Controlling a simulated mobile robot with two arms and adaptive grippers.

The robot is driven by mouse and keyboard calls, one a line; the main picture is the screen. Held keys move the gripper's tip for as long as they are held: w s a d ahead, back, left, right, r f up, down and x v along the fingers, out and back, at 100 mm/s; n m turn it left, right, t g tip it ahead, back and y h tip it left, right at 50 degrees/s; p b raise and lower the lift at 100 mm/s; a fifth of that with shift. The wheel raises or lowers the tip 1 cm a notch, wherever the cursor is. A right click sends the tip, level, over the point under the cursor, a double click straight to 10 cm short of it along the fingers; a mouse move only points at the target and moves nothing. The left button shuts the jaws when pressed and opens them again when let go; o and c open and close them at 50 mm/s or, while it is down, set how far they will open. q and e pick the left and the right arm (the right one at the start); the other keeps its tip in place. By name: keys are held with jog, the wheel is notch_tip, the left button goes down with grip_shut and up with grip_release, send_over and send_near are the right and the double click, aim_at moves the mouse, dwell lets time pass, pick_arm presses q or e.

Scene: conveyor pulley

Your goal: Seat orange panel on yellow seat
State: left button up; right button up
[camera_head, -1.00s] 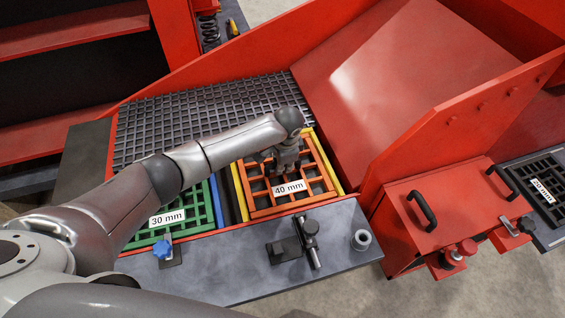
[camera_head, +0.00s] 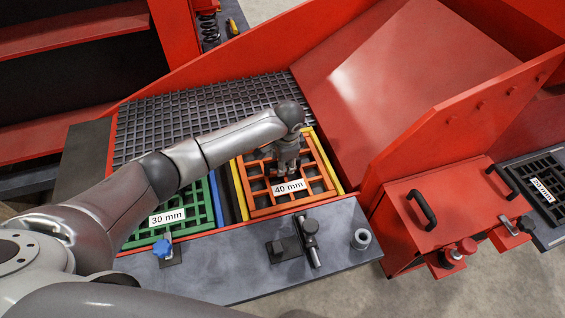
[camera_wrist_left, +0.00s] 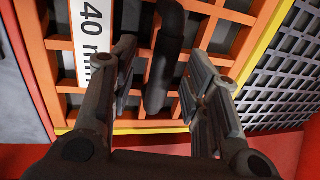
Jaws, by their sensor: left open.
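The orange panel (camera_head: 263,199), a grid labelled 40 mm, lies within the yellow seat (camera_head: 238,190), whose yellow edges show along its sides. It looks flat there, but I cannot tell whether it is fully down. In the left wrist view the orange panel (camera_wrist_left: 40,62) fills much of the picture, with the yellow edge (camera_wrist_left: 262,40) beside it. My left gripper (camera_head: 285,173) is over the panel. In the left wrist view my left gripper (camera_wrist_left: 160,75) is open, its fingers apart on either side of the panel's dark handle (camera_wrist_left: 165,60). My right gripper is not in view.
A green 30 mm panel (camera_head: 194,212) lies left of the yellow seat. Behind is a dark mesh (camera_head: 205,103); a red chute (camera_head: 385,75) rises at the right. The grey front ledge (camera_head: 215,270) carries a clamp (camera_head: 311,232) and a blue knob (camera_head: 162,249).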

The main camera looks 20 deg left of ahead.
pick_arm(q)
notch_tip(320, 180, up, 10)
jog(key=s+d, duration=0.1)
jog(key=shift+s, duration=0.25)
dwell(0.6)
